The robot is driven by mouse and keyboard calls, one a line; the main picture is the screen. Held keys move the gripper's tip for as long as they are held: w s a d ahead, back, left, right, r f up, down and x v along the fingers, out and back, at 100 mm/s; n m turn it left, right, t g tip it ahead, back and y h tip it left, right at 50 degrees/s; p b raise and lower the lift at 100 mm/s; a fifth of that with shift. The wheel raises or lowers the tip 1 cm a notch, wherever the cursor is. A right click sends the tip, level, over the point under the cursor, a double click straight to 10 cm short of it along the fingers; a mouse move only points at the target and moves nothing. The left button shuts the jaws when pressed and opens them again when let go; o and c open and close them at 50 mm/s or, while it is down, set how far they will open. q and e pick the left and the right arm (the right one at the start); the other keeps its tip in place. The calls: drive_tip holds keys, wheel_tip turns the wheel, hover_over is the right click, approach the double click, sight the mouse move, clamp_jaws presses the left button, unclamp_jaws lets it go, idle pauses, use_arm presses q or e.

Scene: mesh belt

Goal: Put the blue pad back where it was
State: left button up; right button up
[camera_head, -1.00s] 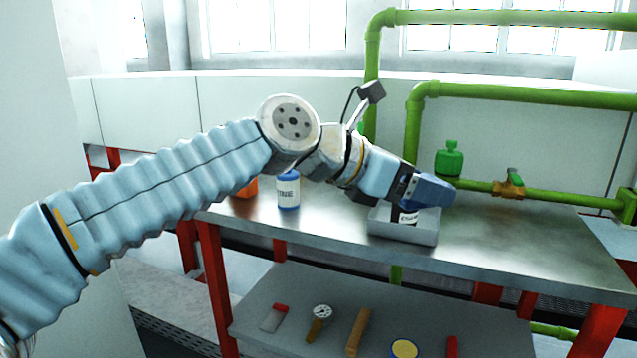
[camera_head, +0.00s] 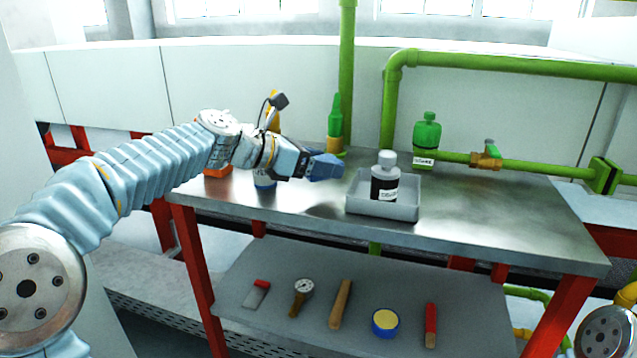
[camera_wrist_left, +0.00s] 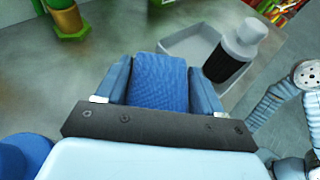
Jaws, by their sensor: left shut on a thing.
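My left gripper (camera_head: 322,167) is shut on the blue pad (camera_wrist_left: 160,84), a textured blue block between its two blue fingers in the left wrist view. In the head view the gripper is over the metal table (camera_head: 480,215), left of the grey tray (camera_head: 385,210), and fingers and pad are hard to tell apart. A grey-capped bottle with a dark body (camera_head: 385,180) stands in the tray; it also shows in the left wrist view (camera_wrist_left: 235,50). My right gripper is not in view.
The lower shelf (camera_head: 260,325) holds several tools. The table's right side is clear.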

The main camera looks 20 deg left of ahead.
sight(319, 192)
use_arm(q)
drive_tip(key=shift+w+a+f+b, duration=0.15)
drive_tip(key=shift+f+b, duration=0.1)
drive_tip(key=shift+f, duration=0.75)
drive_tip(key=shift+w+a+f+b, duration=0.15)
drive_tip(key=shift+f+b, duration=0.1)
drive_tip(key=shift+f, duration=0.75)
drive_tip(key=shift+f, duration=0.15)
drive_tip(key=o, duration=0.7)
drive_tip(key=shift+o, duration=0.2)
drive_tip(key=shift+d, duration=0.1)
drive_tip(key=shift+r, duration=0.25)
drive_tip(key=v, duration=1.2)
